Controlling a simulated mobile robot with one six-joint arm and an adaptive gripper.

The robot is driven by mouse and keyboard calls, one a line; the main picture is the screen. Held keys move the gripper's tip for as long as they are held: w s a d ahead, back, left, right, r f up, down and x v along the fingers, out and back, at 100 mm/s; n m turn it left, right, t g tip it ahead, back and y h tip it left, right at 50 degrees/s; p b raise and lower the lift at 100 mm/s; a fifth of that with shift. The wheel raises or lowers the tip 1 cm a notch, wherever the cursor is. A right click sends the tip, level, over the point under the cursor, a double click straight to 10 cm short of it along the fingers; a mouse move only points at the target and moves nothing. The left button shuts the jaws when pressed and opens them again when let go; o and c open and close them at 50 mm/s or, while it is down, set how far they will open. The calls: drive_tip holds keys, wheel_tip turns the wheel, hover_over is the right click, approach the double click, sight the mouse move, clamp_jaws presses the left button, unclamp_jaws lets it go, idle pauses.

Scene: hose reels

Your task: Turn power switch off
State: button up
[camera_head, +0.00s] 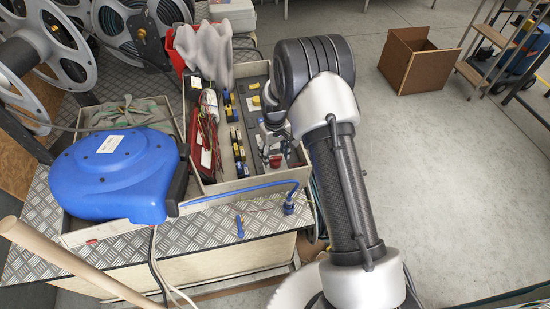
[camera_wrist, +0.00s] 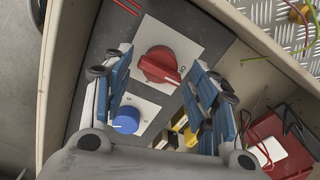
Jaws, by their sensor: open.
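The power switch looks to be the red rotary knob (camera_wrist: 160,66) on a white plate (camera_wrist: 183,47) in the wrist view. Its grip bar lies roughly left to right, with small markings near its right end. A blue knob (camera_wrist: 126,120) sits on another white plate below it. My gripper (camera_wrist: 157,62) is open, and the red knob shows between its two blue-padded fingers; I cannot tell how close they are to it. In the head view my gripper (camera_head: 268,138) is over the right compartment of a grey box (camera_head: 222,188), and a red knob (camera_head: 276,161) shows just below it.
A blue hose reel (camera_head: 115,172), red wires (camera_head: 207,135) and several yellow and black parts (camera_head: 240,145) lie left of my gripper. A blue hose (camera_head: 240,188) crosses the box's front edge. Grey gloves (camera_head: 203,50) hang behind. Open floor with a brown box (camera_head: 412,65) lies to the right.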

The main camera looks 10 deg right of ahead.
wheel_tip(320, 180, up, 9)
drive_tip(key=shift+r, duration=0.2)
idle(0.5)
wheel_tip(320, 180, up, 12)
drive_tip(key=t, duration=0.1)
hover_over(275, 158)
drive_tip(key=s, duration=0.5)
drive_tip(key=s+r+m+t, duration=0.1)
drive_tip(key=s+r, duration=0.6)
drive_tip(key=r, duration=0.1)
drive_tip(key=s+r+m+t, duration=0.2)
drive_tip(key=s+r, duration=0.2)
drive_tip(key=s, duration=1.7)
drive_tip(key=shift+r+t, duration=0.2)
drive_tip(key=shift+t, duration=0.1)
